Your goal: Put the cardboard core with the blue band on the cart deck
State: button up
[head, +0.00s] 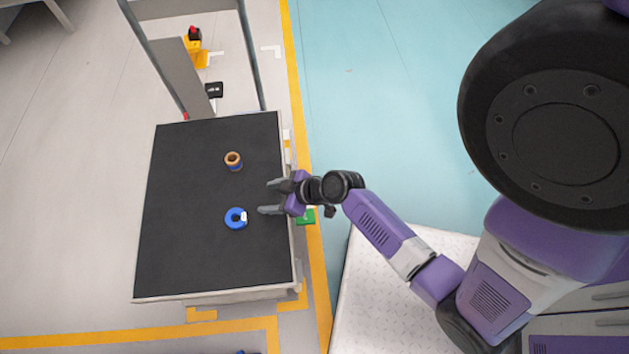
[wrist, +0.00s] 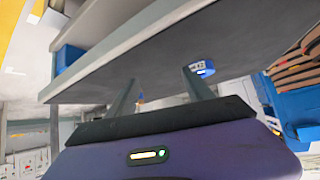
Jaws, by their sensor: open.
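The cardboard core with the blue band (head: 233,162) stands upright on the black cart deck (head: 185,255) in the head view. It is brown, with an open top and blue low on its side. My gripper (head: 272,197) is open and empty over the deck's right edge, to the lower right of the core and apart from it. In the wrist view my two fingers (wrist: 157,95) are spread, with the grey deck (wrist: 150,62) beyond them. A small orange and blue spot beside the left finger may be the core; most of it is hidden.
A blue roll (head: 236,218) with a white label lies on the deck, left of my gripper; it shows in the wrist view (wrist: 203,68) too. The deck's left half is bare. The cart's handle frame (head: 176,72) rises at the far end. A green item (head: 306,217) is beside the deck.

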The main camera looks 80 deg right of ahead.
jog(key=shift+m+h, duration=0.3)
jog(key=shift+h, duration=0.3)
jog(key=s+a, duration=0.1)
jog(key=s, duration=0.1)
jog(key=s+a+r, duration=0.1)
jog(key=a, duration=0.1)
jog(key=s+a+r, duration=0.1)
jog(key=s+a, duration=0.1)
jog(key=shift+s+r, duration=0.15)
jog(key=shift+s, duration=0.15)
jog(key=s+a+r+t, duration=0.1)
jog(key=s+a+r, duration=0.2)
jog(key=r, duration=0.5)
jog(key=s+a+r+t+y, duration=0.1)
jog(key=s+a+r+t, duration=0.1)
jog(key=r, duration=0.7)
jog(key=s+a+r+n+t, duration=0.1)
jog(key=s+a+r, duration=0.3)
jog(key=r, duration=0.4)
jog(key=shift+s+r+t+y, duration=0.3)
jog(key=shift+s+t, duration=0.15)
jog(key=shift+t, duration=0.15)
notch_tip(320, 180, up, 16)
jog(key=p, duration=1.6)
jog(key=shift+f, duration=0.2)
